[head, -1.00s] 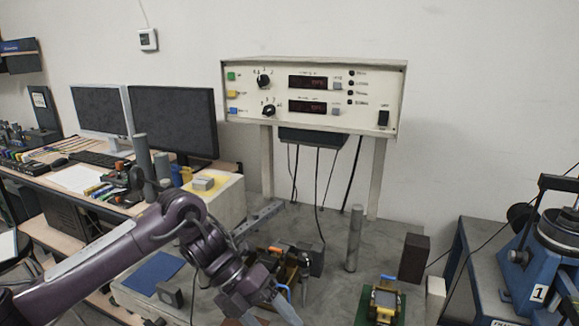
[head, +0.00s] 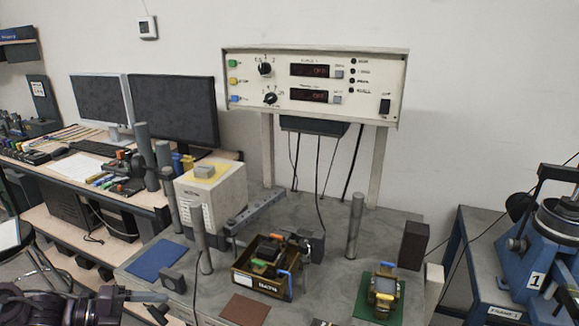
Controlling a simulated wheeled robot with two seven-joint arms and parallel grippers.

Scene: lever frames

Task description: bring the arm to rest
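My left arm lies low at the bottom left corner. Its dark purple links are partly cut off by the lower edge. My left gripper (head: 148,298) points right, in front of the bench and clear of the fixtures on it. Its fingers are seen edge-on, so I cannot tell whether they are open or shut. I see nothing held in it. My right gripper is not in view.
The grey bench (head: 335,280) carries a brown bin (head: 262,284), a blue mat (head: 157,260), a brown mat (head: 244,308), a green-based fixture (head: 381,297) and metal posts (head: 354,226). A control panel (head: 315,85) stands behind. Blue equipment (head: 545,250) is at the right.

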